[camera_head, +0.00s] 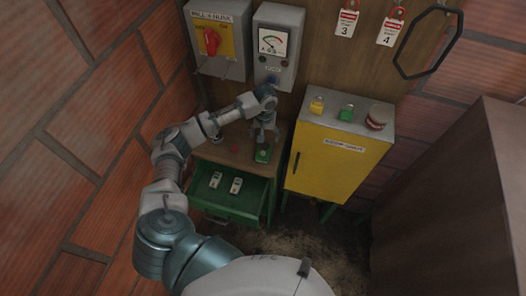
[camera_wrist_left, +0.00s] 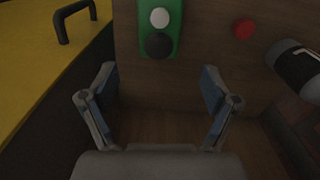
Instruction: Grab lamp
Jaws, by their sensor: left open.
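My left gripper (camera_head: 263,136) is over the wooden desk top, pointing down. In the left wrist view its two fingers (camera_wrist_left: 158,75) are spread apart with nothing between them. A small green block (camera_head: 263,153) is on the desk just beyond the fingertips. In the wrist view the green block (camera_wrist_left: 160,28) shows a white round part and a dark round part. A dark cylinder with a white band (camera_wrist_left: 296,66) is at the right of the wrist view, outside the fingers. I cannot tell which of these is the lamp. My right gripper is not in view.
A red button (camera_head: 233,149) is on the desk. An open green drawer (camera_head: 226,205) below holds two tagged items. A yellow cabinet (camera_head: 337,160) stands to the right with padlocks on top. A meter box (camera_head: 276,45) and a switch box (camera_head: 218,38) hang above.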

